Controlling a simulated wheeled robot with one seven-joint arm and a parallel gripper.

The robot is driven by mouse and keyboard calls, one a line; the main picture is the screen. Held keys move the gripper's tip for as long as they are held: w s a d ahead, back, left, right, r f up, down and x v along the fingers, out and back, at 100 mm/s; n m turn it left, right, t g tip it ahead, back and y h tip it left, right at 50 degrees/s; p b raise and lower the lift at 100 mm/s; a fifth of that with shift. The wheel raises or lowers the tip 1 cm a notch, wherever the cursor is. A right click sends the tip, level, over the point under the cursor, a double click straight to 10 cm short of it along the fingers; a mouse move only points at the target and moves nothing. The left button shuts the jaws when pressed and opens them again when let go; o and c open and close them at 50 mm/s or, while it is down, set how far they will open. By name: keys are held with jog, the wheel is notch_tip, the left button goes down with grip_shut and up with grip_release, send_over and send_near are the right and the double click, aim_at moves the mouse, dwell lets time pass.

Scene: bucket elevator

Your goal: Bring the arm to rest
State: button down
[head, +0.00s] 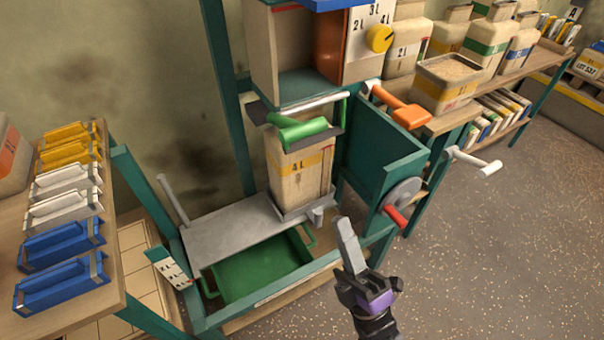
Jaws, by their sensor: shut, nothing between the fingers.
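My gripper (348,247) shows at the lower middle of the head view, dark with a purple band and pale grey fingers. The fingers are shut together with nothing between them. They point up and slightly left. My gripper appears in front of the teal machine frame (238,305), to the right of the green tray (258,270). I see no contact between the fingers and the machine.
A red-handled crank (395,216), a white-handled crank (480,163) and an orange handle (402,106) stick out at the right. A green roller handle (297,130) is above the bucket. A left shelf (110,270) holds blue, white and yellow pieces. Floor at lower right is clear.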

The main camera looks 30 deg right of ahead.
jog(key=s+r+m+g+p, duration=0.3)
jog(key=s+m+g+p, duration=0.2)
jog(key=s+m, duration=0.4)
jog(key=s+a+r+m+g+p, duration=0.1)
jog(key=s+r+m+g+p, duration=0.2)
jog(key=s+m+g+p, duration=0.3)
jog(key=s+m+g, duration=0.1)
jog(key=s+m, duration=0.2)
jog(key=s, duration=0.1)
jog(key=shift+s+a+g, duration=0.25)
jog(key=shift+s+g, duration=0.05)
jog(key=shift+s, duration=0.1)
